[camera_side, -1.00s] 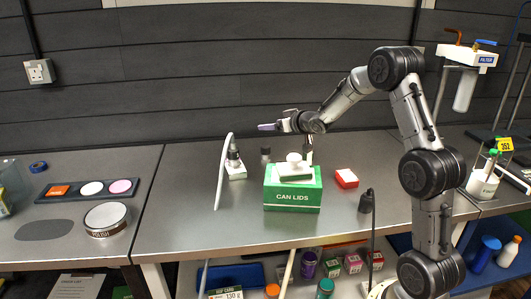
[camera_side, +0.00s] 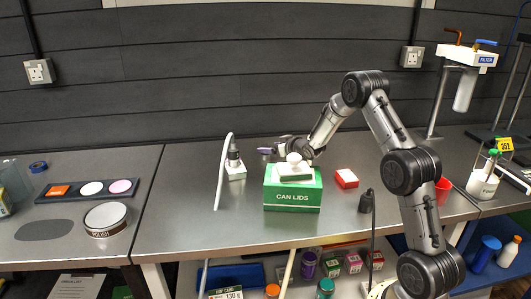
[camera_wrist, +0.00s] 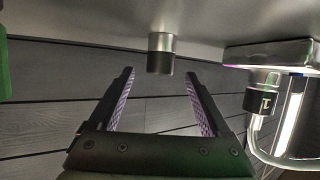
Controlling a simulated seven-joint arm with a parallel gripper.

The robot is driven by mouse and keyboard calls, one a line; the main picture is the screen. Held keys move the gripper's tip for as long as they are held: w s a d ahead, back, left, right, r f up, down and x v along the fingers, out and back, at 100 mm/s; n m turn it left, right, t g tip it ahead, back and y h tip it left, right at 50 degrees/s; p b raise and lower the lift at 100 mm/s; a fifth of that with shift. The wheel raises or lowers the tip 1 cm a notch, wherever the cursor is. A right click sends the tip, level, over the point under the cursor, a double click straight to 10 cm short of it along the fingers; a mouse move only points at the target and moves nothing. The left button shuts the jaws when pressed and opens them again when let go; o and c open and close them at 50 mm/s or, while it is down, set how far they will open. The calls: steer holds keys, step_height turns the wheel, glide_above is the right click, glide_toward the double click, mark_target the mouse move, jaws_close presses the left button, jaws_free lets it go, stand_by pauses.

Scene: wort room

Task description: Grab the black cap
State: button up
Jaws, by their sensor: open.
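A small cylinder with a grey body and a black end, which looks like the black cap (camera_wrist: 160,64), stands on the bench in the upside-down wrist view. My gripper (camera_wrist: 160,73) is open, its two purple-lined fingers pointing at it. The cap appears centred between the fingertips; I cannot tell whether it is between them or just beyond. In the side view my gripper (camera_side: 266,150) is low behind the green CAN LIDS box (camera_side: 292,196), and the cylinder is mostly hidden there.
A white-topped device (camera_side: 294,173) sits on the green box, close to my wrist. A stand with a dark fitting and pale hose (camera_side: 236,168) is left of it. A red box (camera_side: 346,178) lies to the right.

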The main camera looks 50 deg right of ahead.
mark_target(265, 146)
steer(key=x, duration=0.4)
jaws_close()
stand_by(0.4)
